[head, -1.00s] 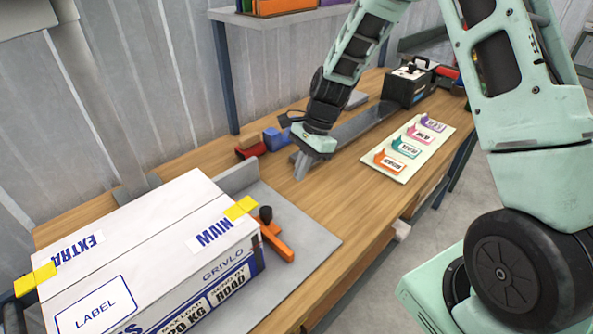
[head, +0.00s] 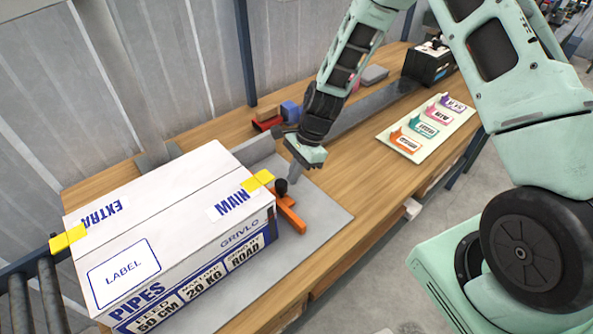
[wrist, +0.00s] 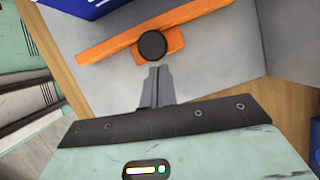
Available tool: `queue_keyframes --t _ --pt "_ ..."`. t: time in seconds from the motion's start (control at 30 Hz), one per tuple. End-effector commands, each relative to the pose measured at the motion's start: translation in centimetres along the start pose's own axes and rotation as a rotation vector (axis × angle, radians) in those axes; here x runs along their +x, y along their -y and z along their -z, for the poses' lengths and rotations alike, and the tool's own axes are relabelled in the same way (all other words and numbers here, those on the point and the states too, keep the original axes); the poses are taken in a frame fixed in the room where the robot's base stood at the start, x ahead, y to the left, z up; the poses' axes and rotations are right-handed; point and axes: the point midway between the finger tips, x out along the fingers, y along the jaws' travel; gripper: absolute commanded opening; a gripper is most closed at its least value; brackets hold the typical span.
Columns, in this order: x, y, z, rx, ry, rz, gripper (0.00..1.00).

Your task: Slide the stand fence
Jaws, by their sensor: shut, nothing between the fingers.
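The orange fence (head: 291,215) with its black round knob (head: 281,186) lies on the grey plate of the stand (head: 325,215), close by the right end of a white carton (head: 160,215). My gripper (head: 292,178) is shut and empty, its fingers pointing down just beside the knob. In the wrist view the fence (wrist: 105,46) runs slantwise across the top, and its knob (wrist: 152,45) lies just past the shut fingertips (wrist: 155,72). I cannot tell whether the fingers touch the knob.
A grey upright plate (head: 252,150) stands behind the carton's right end. Red (head: 268,123) and blue (head: 290,110) blocks lie farther back. A board with coloured label clips (head: 428,130) lies on the right of the wooden bench. A black box (head: 428,62) stands at the far end.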

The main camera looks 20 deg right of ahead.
Motion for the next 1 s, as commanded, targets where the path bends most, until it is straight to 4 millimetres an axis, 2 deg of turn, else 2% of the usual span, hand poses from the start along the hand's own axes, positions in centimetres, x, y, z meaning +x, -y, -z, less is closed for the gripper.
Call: queue_keyframes --t 0.13,0.33,0.43,0.77,1.0 --pt "0.1 -0.1 -0.4 -0.001 0.0 -0.001 0.0" --pt "1.2 -0.5 -3.1 -0.004 0.001 -0.002 0.0" --pt "1.4 -0.6 -3.7 -0.002 0.001 -0.001 0.0" --pt "1.4 -0.6 -3.5 -0.001 0.001 0.0 0.0" --pt "0.6 -0.2 -1.8 -0.001 0.0 -0.002 0.0"
